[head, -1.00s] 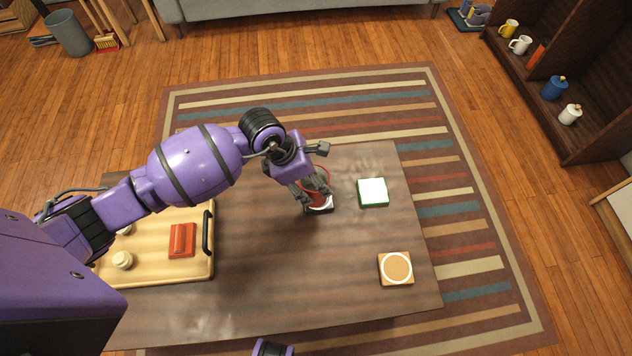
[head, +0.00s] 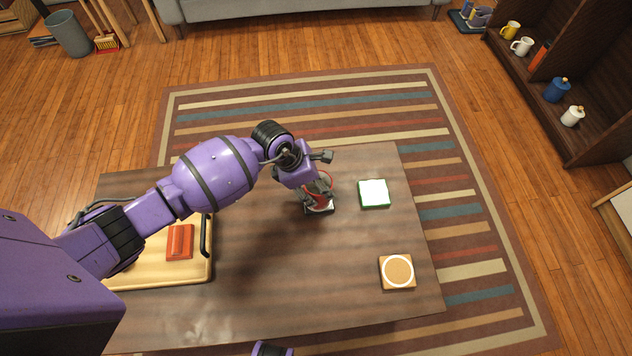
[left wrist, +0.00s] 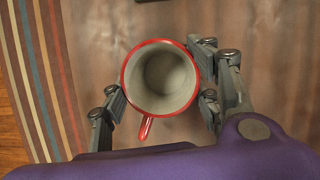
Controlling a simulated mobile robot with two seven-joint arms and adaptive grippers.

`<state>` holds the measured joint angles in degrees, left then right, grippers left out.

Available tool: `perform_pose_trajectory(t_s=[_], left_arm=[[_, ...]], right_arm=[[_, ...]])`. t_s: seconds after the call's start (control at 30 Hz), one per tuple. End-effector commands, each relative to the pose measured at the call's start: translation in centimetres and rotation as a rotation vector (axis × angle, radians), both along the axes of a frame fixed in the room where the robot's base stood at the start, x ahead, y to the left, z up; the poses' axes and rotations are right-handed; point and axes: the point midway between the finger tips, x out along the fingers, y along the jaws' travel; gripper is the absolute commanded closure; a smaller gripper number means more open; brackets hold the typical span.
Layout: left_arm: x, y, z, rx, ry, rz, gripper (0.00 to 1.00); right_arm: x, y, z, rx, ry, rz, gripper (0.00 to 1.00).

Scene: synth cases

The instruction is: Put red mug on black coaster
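The red mug (left wrist: 160,80), with a pale inside, is upright between the two fingers of my left gripper (head: 317,194). In the left wrist view, the fingers of this gripper (left wrist: 158,84) flank the rim closely. I cannot tell whether they press on the mug. The mug's handle points to the lower left there. In the head view, the fingers partly hide the mug (head: 320,204). It stands on or just above the black coaster (head: 331,211), of which only edges show; contact cannot be made out. My right gripper is not in view.
A green-edged coaster with a white top (head: 374,193) lies just right of the gripper. A tan coaster with a white ring (head: 397,271) lies near the table's front right. A wooden tray (head: 150,274) with a red block (head: 180,241) is at the left. The middle of the table (head: 280,270) is clear.

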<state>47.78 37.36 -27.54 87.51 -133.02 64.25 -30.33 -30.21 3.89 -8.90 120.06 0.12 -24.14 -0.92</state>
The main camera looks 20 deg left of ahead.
Motion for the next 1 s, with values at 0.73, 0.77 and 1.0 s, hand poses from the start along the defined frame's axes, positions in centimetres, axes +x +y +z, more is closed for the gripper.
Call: perform_pose_trajectory(t_s=[0.73,0.77,1.0], left_arm=[[-0.6,1.3,3.7,0.003,-0.003,0.000,0.25],[-0.7,1.5,4.3,0.002,-0.004,-0.001,0.25],[-1.7,3.1,8.9,0.003,-0.003,-0.002,0.25]], right_arm=[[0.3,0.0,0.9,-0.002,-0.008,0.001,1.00],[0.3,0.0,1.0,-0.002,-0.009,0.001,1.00],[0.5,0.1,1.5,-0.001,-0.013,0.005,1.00]])
